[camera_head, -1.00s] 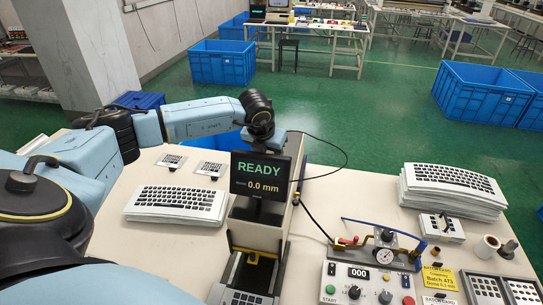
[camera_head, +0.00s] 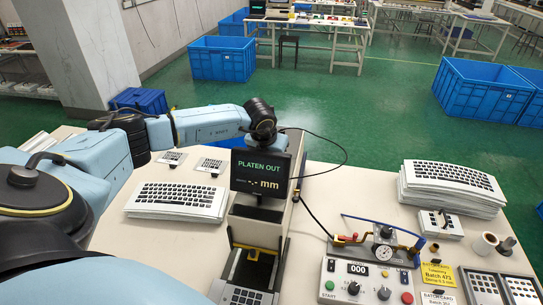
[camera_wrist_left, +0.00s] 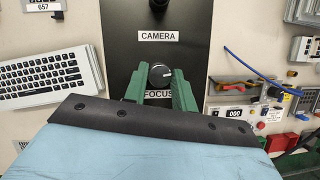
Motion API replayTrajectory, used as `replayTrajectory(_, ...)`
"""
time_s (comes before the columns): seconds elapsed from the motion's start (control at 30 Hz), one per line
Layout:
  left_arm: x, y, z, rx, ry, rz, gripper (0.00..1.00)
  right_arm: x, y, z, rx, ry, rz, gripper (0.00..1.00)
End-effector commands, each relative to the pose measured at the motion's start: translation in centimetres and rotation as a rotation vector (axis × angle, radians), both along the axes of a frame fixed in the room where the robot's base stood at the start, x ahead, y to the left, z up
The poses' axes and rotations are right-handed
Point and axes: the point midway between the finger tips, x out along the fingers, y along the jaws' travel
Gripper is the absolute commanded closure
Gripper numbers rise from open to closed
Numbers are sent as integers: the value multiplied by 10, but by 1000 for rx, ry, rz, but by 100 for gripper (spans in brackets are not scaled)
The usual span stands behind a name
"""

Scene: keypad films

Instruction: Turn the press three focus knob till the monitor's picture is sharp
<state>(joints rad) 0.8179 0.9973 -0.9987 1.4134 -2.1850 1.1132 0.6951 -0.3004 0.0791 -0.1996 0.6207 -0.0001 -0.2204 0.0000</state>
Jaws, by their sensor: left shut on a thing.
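The monitor (camera_head: 261,172) stands on the press in the head view, dark with green text reading "PLATEN OUT" above "-.- mm". In the left wrist view the round dark focus knob (camera_wrist_left: 160,75) with a pale pointer line sits on a black panel, below a "CAMERA" label and above a partly covered "FOCUS" label. My left gripper (camera_wrist_left: 159,88) has its green fingers on either side of the knob, shut on it. In the head view my left arm reaches behind the monitor, which hides the fingers and knob. My right gripper is not in view.
A control box (camera_head: 368,281) with buttons and a gauge with hoses stand right of the press. Keyboard films lie at left (camera_head: 177,201) and stacked at right (camera_head: 452,188). A thin black cable loops beside the monitor. Blue crates stand on the green floor beyond.

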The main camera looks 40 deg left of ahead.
Motion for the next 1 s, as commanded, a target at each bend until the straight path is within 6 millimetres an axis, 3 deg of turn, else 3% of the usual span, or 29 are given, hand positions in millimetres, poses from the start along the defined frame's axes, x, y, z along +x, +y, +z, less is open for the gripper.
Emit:
replayTrajectory(0.37,1,0,0,1,-1,77,96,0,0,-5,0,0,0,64)
replayTrajectory(1.0,3,-3,-1,0,-4,578,96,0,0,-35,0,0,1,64)
